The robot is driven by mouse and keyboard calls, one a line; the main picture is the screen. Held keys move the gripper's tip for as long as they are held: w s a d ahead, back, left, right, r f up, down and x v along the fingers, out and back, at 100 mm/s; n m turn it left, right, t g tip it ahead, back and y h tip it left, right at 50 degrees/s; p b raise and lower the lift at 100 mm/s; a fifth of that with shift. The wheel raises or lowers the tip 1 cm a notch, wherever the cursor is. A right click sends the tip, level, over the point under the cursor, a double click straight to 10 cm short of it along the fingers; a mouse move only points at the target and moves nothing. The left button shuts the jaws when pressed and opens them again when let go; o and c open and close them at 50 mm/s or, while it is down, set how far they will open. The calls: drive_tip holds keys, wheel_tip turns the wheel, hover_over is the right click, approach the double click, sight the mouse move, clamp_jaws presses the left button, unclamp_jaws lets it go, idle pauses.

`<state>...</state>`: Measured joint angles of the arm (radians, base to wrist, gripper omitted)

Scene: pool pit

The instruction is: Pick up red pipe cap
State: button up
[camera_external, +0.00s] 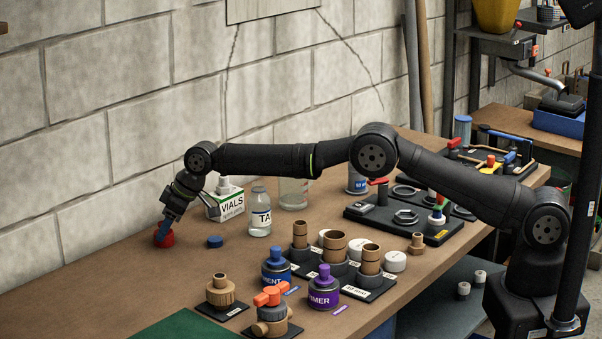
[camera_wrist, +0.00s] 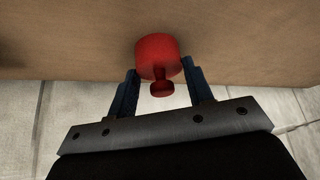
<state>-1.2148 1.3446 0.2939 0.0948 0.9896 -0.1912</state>
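The red pipe cap (camera_external: 164,238) sits on the wooden bench at the far left, near the block wall. In the wrist view the cap (camera_wrist: 157,56) is a red cylinder with a small red knob towards me. My gripper (camera_external: 163,231) points down at the cap. In the wrist view my gripper's blue fingers (camera_wrist: 160,66) stand apart, one on each side of the cap. Their tips are very close to its sides, and a firm hold does not show. The cap's underside is hidden.
A blue cap (camera_external: 215,241) lies just right of my gripper. The white vials box (camera_external: 225,203) and a clear bottle (camera_external: 260,215) stand behind it.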

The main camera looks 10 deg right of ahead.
drive_tip(key=shift+c, duration=1.2)
drive_tip(key=shift+r, duration=0.15)
